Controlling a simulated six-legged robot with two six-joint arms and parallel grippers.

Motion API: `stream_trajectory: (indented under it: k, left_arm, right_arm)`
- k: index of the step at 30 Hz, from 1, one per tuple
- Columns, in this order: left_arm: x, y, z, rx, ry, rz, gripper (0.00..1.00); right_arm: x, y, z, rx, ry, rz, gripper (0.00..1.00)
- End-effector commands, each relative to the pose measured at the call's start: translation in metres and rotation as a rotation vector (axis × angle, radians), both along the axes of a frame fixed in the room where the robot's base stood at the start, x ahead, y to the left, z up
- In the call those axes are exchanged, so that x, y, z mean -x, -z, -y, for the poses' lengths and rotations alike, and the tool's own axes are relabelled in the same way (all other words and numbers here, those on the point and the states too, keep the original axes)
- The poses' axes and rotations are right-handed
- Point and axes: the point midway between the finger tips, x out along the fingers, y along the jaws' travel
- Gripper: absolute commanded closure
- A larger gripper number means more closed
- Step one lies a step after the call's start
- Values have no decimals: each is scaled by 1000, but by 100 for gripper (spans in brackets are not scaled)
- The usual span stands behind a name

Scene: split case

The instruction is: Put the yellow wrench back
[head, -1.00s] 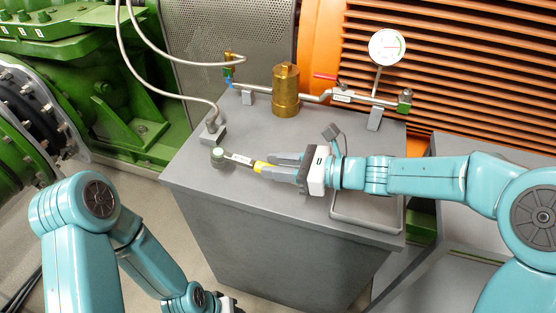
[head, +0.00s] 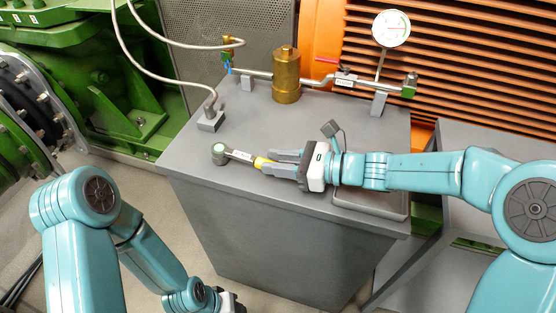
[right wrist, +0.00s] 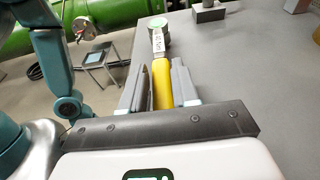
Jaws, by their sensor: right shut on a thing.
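The yellow wrench has a yellow grip, a grey labelled shaft (head: 238,155) and a round head. It also shows in the right wrist view (right wrist: 161,82), pointing away from me. My right gripper (head: 272,163) is shut on its yellow grip, with one finger on each side in the right wrist view (right wrist: 160,90). The wrench lies roughly level over the left front of the grey cabinet top (head: 240,120). I cannot tell whether it touches the top. My left gripper (head: 232,303) is low at the bottom edge, mostly cut off, its fingers unclear.
A grey block (head: 210,122) with a hose stands behind the wrench head. A brass cylinder (head: 286,75), a pipe with a red handle and a gauge (head: 391,29) line the back. A shallow grey tray (head: 385,207) sits at front right, partly under my arm. The middle top is clear.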

Motion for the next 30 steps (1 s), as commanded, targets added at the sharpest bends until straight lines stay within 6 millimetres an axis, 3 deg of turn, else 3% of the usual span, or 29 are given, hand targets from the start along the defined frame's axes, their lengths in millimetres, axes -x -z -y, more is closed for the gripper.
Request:
stream_trajectory:
  k: [7,8,10,16,17,19,30]
  left_arm:
    - [0,5,0,0,0,0,57]
    - [0,4,0,0,0,0,57]
    - [0,4,0,0,0,0,57]
    - [0,4,0,0,0,0,57]
    - [0,4,0,0,0,0,57]
    - [0,4,0,0,0,0,57]
    - [0,2,0,0,0,0,57]
  right_arm:
    - [0,5,0,-2,0,1,100]
    - [0,5,0,-2,0,1,64]
    - [0,4,0,-2,0,1,41]
    - [0,5,0,-1,0,0,41]
    - [0,5,0,1,0,-1,37]
    - [0,5,0,1,0,-1,15]
    - [0,-1,0,1,0,2,15]
